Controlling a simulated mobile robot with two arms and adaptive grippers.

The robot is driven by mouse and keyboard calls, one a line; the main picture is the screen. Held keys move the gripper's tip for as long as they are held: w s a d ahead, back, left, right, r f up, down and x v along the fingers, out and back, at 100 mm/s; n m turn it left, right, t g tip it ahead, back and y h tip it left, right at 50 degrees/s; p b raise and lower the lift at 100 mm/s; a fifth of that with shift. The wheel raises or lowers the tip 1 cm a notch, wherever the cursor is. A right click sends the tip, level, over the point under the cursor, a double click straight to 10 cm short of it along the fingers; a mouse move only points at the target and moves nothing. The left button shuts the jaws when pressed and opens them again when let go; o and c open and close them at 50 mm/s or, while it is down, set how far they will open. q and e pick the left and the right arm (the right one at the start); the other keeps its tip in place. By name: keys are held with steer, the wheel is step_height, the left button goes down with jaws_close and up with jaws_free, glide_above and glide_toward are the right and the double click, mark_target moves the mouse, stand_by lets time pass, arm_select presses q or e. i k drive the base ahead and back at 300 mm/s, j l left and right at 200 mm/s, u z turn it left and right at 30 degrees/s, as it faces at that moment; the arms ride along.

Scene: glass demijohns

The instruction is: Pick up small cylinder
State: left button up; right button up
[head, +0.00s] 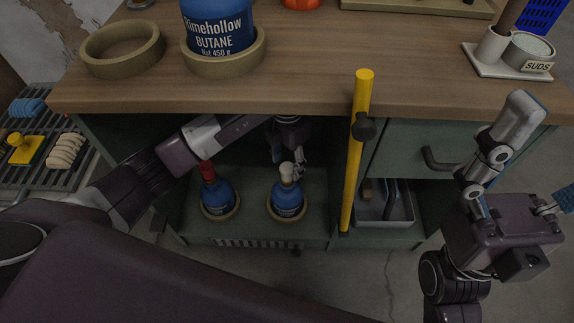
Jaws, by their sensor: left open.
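Two small blue cylinders stand on the low cabinet shelf, each in a tan ring. The left one (217,198) has a red top and the right one (287,200) has a whitish top. My left gripper (286,157) reaches into the cabinet under the counter, its fingers apart, just above and behind the right cylinder's whitish top. I cannot tell whether it touches. A large blue butane cylinder (218,28) stands in a ring on the counter.
The wooden counter (300,75) overhangs the shelf. A yellow upright pole (355,165) stands right of the cylinders, beside a drawer and a grey tray (384,213). An empty ring (122,48) and a SUDS holder (510,70) sit on the counter. A slatted rack (75,165) stands left.

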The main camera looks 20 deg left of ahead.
mark_target(217, 195)
steer(key=k+j, duration=0.1)
steer(key=k, duration=0.4)
steer(key=k+j, duration=0.1)
steer(key=k, duration=0.4)
